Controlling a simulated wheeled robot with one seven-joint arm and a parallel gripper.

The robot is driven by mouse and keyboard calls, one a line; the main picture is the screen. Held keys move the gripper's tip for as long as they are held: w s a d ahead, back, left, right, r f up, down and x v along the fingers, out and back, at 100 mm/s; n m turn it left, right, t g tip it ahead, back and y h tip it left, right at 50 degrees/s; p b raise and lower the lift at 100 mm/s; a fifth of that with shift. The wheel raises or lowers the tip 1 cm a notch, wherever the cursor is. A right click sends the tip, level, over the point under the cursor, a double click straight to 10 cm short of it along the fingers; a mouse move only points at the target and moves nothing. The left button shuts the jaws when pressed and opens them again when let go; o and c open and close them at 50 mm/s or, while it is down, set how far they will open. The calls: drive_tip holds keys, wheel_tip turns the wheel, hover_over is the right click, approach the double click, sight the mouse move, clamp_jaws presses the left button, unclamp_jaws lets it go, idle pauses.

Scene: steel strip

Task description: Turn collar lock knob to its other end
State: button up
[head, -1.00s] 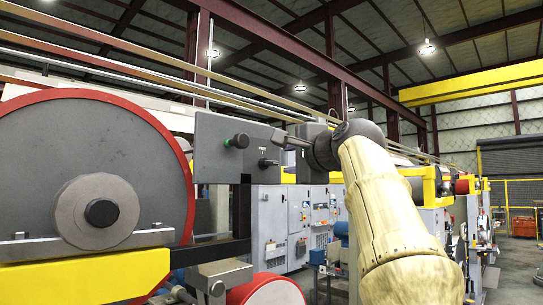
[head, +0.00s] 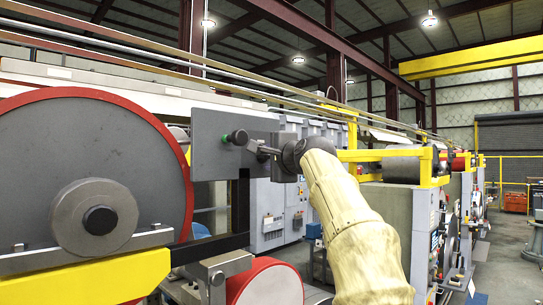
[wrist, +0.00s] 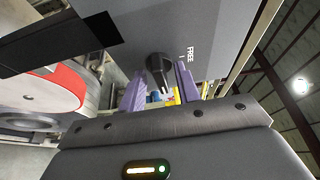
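The collar lock knob (wrist: 158,68) is dark and sticks out from a grey panel (wrist: 215,20). In the wrist view it sits between the two purple fingers of my gripper (wrist: 160,87), with a gap visible on each side. The word FREE and a short tick mark are printed on the panel to the right of the knob. Which way the knob points is hard to tell. In the head view my gripper (head: 262,151) is at the right part of the panel (head: 212,155) and hides the knob and its label.
A dark button with green (head: 238,137) sticks out of the panel, left of my gripper. A large red-rimmed grey disc (head: 60,145) fills the left side. A yellow beam (head: 90,278) and a red roller (head: 265,285) are below.

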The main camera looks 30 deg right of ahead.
clamp_jaws()
drive_tip(key=shift+f+b, duration=0.2)
drive_tip(key=shift+b, duration=0.2)
drive_tip(key=shift+d+n+t+y+b, duration=0.1)
drive_tip(key=shift+n+t+y+b, duration=0.8)
drive_tip(key=shift+n, duration=2.85)
drive_tip(key=shift+d+n+t+y+b, duration=0.15)
drive_tip(key=shift+n+y+b, duration=1.5)
drive_tip(key=shift+n, duration=2.05)
drive_tip(key=shift+d+n+t+y+b, duration=0.1)
drive_tip(key=shift+n+t+y+b, duration=0.6)
drive_tip(key=shift+n+y, duration=2)
drive_tip(key=shift+n+h, duration=1.05)
drive_tip(key=shift+n, duration=0.2)
